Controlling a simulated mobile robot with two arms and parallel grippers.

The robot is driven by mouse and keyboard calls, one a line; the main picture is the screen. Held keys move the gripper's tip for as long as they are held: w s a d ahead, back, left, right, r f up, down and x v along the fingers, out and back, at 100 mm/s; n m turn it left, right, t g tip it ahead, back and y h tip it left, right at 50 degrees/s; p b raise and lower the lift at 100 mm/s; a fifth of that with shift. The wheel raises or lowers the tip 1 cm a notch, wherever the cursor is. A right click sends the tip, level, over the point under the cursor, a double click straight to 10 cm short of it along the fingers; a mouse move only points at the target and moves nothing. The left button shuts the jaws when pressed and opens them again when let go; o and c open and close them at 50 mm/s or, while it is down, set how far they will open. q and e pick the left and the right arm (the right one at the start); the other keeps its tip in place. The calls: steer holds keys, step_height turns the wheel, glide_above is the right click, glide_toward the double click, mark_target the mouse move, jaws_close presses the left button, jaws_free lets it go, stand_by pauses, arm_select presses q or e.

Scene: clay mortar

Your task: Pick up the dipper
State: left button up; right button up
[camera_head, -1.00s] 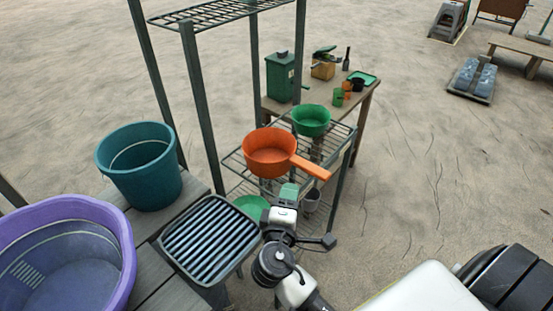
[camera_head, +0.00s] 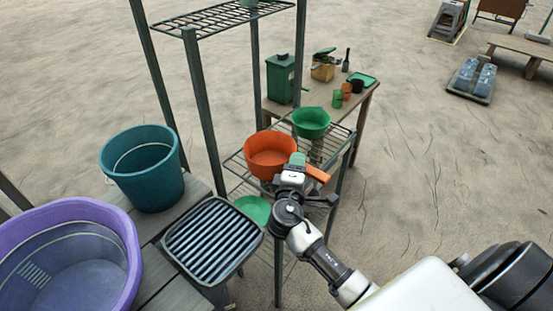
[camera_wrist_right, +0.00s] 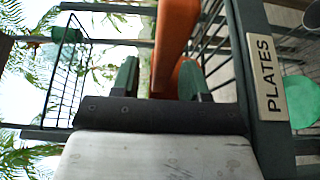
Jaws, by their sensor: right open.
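The orange dipper (camera_head: 268,160) sits on the wire shelf, with its handle pointing right toward the viewer. My right gripper (camera_head: 297,160) is at the handle, hiding part of it in the head view. In the right wrist view the orange handle (camera_wrist_right: 173,45) rises between the two green fingers (camera_wrist_right: 160,80), which stand apart. The gripper is open, and I cannot tell whether a finger touches the handle. My left gripper is not in view.
A green pan (camera_head: 311,122) stands behind the dipper on the shelf. A green bowl (camera_head: 254,209) is on a lower level. A shelf bar with a "PLATES" label (camera_wrist_right: 266,78) is close beside the gripper. A teal bucket (camera_head: 143,168) and purple tub (camera_head: 70,255) stand left.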

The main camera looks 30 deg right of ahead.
steer(key=shift+c, duration=0.4)
jaws_close()
steer(key=shift+r, duration=0.1)
